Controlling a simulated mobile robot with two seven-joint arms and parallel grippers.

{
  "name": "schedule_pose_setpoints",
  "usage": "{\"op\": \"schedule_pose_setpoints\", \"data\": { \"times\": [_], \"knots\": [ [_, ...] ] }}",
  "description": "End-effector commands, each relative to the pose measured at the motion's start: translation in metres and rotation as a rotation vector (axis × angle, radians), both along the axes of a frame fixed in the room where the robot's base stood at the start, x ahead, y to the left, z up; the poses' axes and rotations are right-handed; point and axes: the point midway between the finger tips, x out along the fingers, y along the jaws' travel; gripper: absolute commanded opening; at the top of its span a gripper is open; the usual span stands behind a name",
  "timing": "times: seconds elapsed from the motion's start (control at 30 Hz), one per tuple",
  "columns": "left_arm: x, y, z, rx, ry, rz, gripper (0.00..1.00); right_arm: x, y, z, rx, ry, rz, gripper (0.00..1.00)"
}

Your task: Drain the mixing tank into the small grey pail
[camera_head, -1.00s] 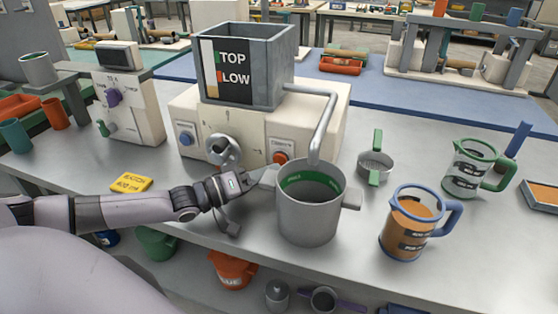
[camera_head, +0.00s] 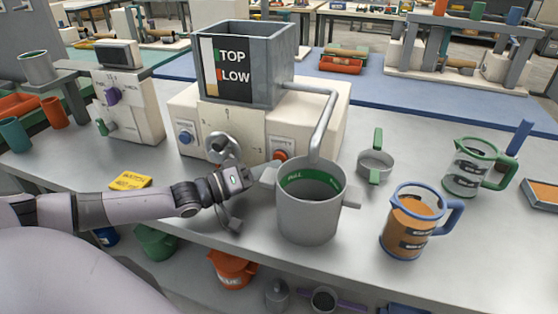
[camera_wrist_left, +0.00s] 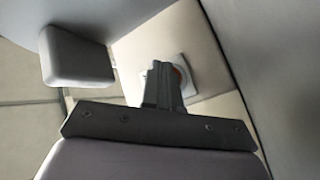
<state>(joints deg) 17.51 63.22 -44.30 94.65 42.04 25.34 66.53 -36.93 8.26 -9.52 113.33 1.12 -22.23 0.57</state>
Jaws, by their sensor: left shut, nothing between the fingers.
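The mixing tank (camera_head: 266,88) is a grey square box marked TOP and LOW on a cream machine. Its bent spout (camera_head: 324,128) ends above the small grey pail (camera_head: 308,216), which stands upright on the table with a green band inside its rim. A red button (camera_head: 280,155) is on the machine's front, partly hidden behind my left gripper (camera_head: 262,167). In the left wrist view the fingers (camera_wrist_left: 163,85) are shut and empty, in front of the red button (camera_wrist_left: 180,77). I cannot tell whether they touch it. My right gripper is not in view.
A grey knob (camera_head: 222,148) and a blue button (camera_head: 185,138) are on the machine. A blue-handled jug (camera_head: 408,222), a small strainer (camera_head: 375,165) and a green-handled jug (camera_head: 468,170) stand right of the pail. A yellow block (camera_head: 131,180) lies to the left.

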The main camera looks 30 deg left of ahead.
Motion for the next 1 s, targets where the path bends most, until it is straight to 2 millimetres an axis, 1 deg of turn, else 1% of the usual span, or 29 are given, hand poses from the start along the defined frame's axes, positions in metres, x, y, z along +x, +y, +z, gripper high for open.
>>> {"op": "schedule_pose_setpoints", "data": {
  "times": [0.37, 1.0],
  "knots": [
    [0.0007, 0.0001, -0.0001, 0.000, 0.000, 0.000, 0.00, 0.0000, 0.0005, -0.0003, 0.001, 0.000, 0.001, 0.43],
    [0.0081, 0.0019, -0.0001, -0.001, -0.001, 0.000, 0.00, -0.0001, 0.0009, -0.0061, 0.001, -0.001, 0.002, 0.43]
  ]
}}
